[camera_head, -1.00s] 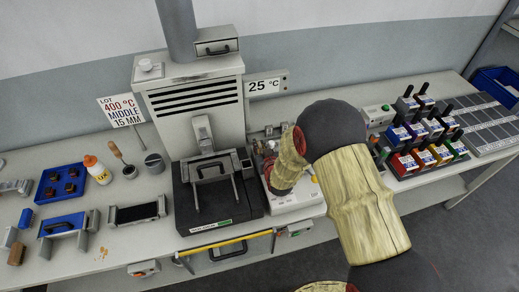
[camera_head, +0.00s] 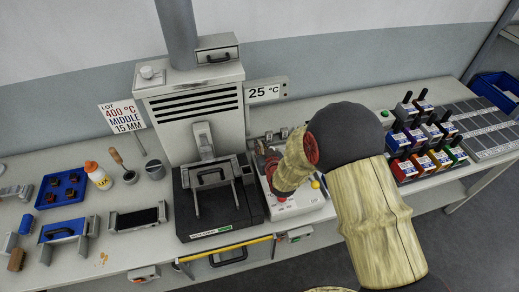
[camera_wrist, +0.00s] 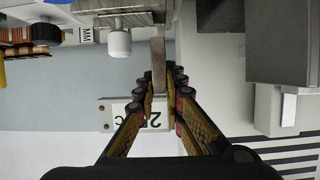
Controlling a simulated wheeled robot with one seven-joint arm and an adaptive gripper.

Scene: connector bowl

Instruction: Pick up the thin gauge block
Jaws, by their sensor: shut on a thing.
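In the wrist view my gripper (camera_wrist: 160,82) is shut on a thin, upright grey-brown bar, the thin gauge block (camera_wrist: 158,60). The bar sticks out beyond the fingertips, and its lower part is hidden between the fingers. In the head view my arm's wrist covers most of the gripper, and I cannot make out the block there. The wrist is above the white device right of the furnace.
The furnace (camera_head: 190,105) with its dark front tray (camera_head: 217,214) stands left of my wrist. The 25 °C sign (camera_head: 264,92) is close behind, and it also shows in the wrist view (camera_wrist: 150,117). Several coloured boxes (camera_head: 425,160) stand right. A blue bin (camera_head: 497,88) is far right.

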